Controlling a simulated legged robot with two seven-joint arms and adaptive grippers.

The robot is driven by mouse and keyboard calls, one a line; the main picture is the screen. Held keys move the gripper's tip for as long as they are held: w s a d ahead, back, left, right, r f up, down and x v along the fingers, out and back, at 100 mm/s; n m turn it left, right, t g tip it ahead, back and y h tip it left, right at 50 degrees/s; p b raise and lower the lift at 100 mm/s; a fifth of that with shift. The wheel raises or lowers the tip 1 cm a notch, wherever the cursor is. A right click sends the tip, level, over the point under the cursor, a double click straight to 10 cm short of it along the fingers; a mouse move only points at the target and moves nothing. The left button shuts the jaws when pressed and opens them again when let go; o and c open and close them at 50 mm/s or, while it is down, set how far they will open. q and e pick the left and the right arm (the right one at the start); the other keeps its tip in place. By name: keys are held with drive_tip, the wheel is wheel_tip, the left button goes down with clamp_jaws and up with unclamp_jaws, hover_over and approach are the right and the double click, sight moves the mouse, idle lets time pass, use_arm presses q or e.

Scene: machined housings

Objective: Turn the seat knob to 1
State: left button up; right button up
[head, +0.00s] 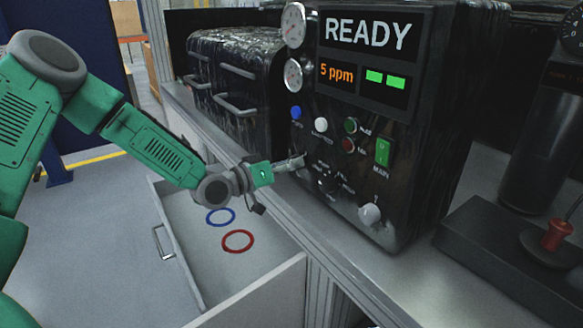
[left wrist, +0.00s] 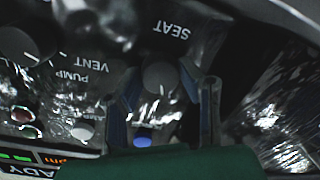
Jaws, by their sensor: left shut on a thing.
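The black machine panel (head: 345,120) stands on the bench and its display reads READY and 5 ppm. My left gripper (head: 296,162) reaches the lower left of this panel. In the left wrist view, which is upside down, the round grey seat knob (left wrist: 160,77) sits between the two fingers beside the word SEAT. The left gripper (left wrist: 163,105) is shut on this knob. In the head view the gripper mostly hides the knob. I cannot read its setting or see a 1. My right gripper is in neither view.
A dark selector knob (head: 327,181) and a pale knob (head: 370,214) are close to the right of the gripper. Buttons and a green MAIN switch (head: 382,152) sit above. An open drawer (head: 285,283) with a blue ring (head: 220,217) and a red ring (head: 238,241) lies below the arm.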

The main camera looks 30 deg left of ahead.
use_arm(q)
drive_tip(key=shift+a+f+n, duration=0.15)
drive_tip(key=shift+n, duration=0.65)
drive_tip(key=o, duration=1.1)
drive_tip(key=shift+o, duration=0.2)
drive_tip(key=shift+w+a, duration=0.1)
drive_tip(key=v, duration=1.2)
drive_tip(key=shift+w+a, duration=0.1)
drive_tip(key=shift+a, duration=0.05)
drive_tip(key=shift+f, duration=0.1)
